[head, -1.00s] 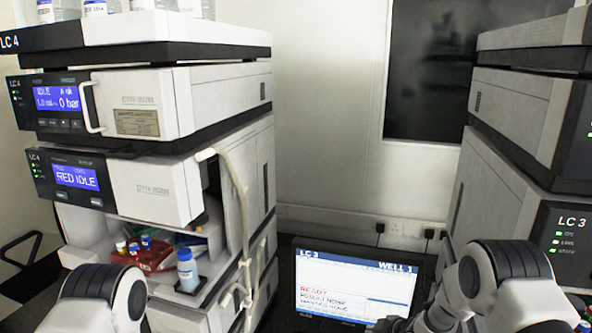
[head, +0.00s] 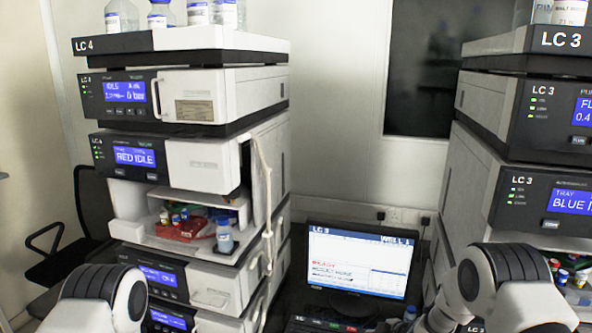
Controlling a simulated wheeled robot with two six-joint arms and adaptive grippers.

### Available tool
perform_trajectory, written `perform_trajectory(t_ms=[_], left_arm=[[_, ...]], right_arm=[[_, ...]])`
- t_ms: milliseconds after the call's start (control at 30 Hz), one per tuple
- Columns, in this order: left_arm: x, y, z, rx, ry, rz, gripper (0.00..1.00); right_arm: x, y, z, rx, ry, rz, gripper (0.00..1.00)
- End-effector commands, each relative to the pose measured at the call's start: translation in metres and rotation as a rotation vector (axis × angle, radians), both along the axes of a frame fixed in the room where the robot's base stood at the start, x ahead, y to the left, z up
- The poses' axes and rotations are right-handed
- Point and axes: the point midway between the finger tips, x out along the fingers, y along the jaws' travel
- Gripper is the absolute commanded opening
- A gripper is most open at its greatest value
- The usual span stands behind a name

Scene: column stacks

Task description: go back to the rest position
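My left arm shows at the bottom left of the head view and my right arm at the bottom right. Only upper arm links are visible. Neither gripper is in the picture, so their fingers and anything in them cannot be seen.
The LC 4 stack (head: 255,95) stands at left; its open bay holds a red rack (head: 182,231) with vials and a blue-white bottle (head: 224,234). The LC 3 stack (head: 478,160) stands at right. Between them are a monitor (head: 358,262) and keyboard (head: 318,325). A black chair (head: 88,200) is far left.

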Motion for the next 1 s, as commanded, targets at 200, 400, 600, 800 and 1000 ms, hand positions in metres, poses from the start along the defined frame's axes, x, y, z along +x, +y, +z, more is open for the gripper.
perform_trajectory(t_ms=[200, 400, 600, 800, 1000], left_arm=[[0.001, 0.0, -0.026, 0.0, -0.001, 0.0, 0.58], [0.001, 0.0, -0.046, 0.0, -0.001, 0.0, 0.58], [0.001, 0.0, -0.073, 0.0, 0.0, 0.0, 0.58], [0.001, 0.0, -0.107, 0.0, -0.001, 0.0, 0.58], [0.001, 0.0, -0.107, 0.0, -0.001, 0.0, 0.58]], right_arm=[[-0.028, 0.002, -0.052, 0.006, 0.07, -0.007, 0.0], [-0.077, 0.003, -0.105, 0.033, 0.187, -0.06, 0.0], [-0.162, 0.001, -0.168, 0.093, 0.376, -0.205, 0.0], [-0.316, -0.01, -0.224, 0.157, 0.685, -0.582, 0.0], [-0.438, -0.035, -0.198, 0.14, 0.854, -1.039, 0.0]])
